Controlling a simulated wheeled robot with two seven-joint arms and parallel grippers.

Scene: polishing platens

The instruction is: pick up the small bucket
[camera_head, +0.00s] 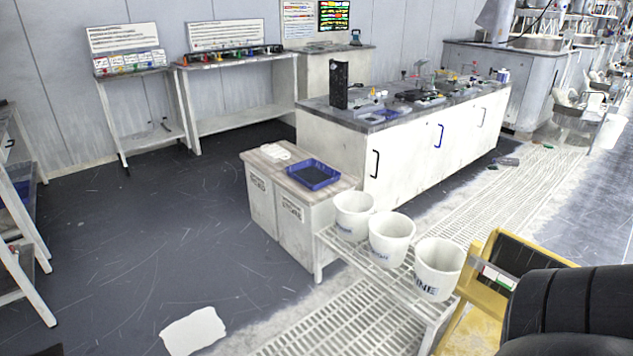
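Three white buckets stand in a row on a low white slatted rack (343,246). The left bucket (353,214) is farthest from me and looks smallest. The middle bucket (390,238) stands beside it. The right bucket (438,267) is nearest and has large dark letters that seem to end in "INE". Lettering on the other two is too small to read. I cannot tell whether the buckets truly differ in size. Neither of my grippers shows in the head view.
A low cabinet (262,199) with a blue tray (313,175) adjoins the rack. Behind it is a long white bench (405,152) with tools. A yellow-framed object (484,290) stands right of the rack. Dark floor (150,240) at left is mostly open, with a white patch (193,331).

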